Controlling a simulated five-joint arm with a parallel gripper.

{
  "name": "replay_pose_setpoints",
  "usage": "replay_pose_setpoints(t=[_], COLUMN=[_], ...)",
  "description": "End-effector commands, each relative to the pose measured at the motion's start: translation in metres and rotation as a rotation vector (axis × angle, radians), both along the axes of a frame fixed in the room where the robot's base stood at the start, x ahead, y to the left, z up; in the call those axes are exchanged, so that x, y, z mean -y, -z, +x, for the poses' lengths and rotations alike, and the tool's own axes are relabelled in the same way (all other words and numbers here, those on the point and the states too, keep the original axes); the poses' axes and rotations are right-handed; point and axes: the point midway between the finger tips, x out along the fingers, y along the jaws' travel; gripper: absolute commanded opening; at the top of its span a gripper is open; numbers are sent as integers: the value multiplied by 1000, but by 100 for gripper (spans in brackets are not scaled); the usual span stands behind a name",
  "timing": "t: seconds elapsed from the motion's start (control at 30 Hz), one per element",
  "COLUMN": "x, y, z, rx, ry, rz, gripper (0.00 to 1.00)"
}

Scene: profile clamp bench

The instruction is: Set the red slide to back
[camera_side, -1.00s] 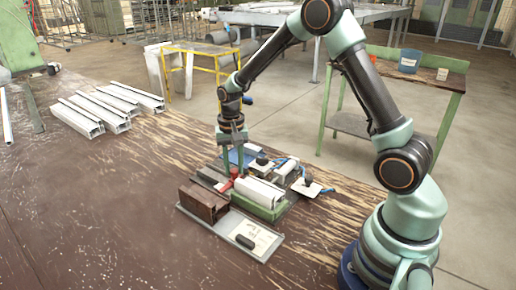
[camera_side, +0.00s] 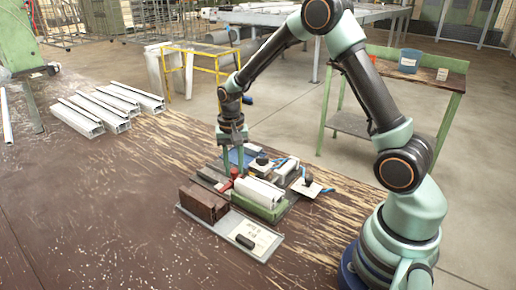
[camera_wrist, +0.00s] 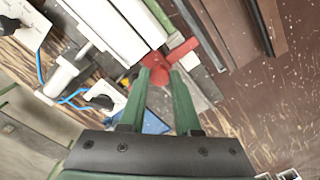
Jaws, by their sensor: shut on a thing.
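The red slide (camera_side: 228,184) is a small red piece low on the clamp fixture, beside the white profile (camera_side: 259,192). In the wrist view the red slide (camera_wrist: 158,68) shows a rounded end and a bar reaching to the upper right. My gripper (camera_side: 233,174) points down at it from above, and its green fingers (camera_wrist: 164,70) are closed in on the rounded red part. The fingers hide part of the slide. The white profile lies in a green clamp bed (camera_side: 262,211) on the grey base plate.
Black-knobbed parts and blue hoses (camera_side: 306,186) stand to the right. Several white profiles (camera_side: 100,108) lie at the back left. The table's left front is clear.

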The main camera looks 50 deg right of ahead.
Motion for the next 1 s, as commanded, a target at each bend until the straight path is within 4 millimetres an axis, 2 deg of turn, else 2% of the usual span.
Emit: replay_pose_setpoints(t=[0.57, 1.0], x=[1, 1], y=[-1, -1], z=[4, 63], rx=[-1, 4], ry=[1, 1], rz=[0, -1], gripper=[0, 0])
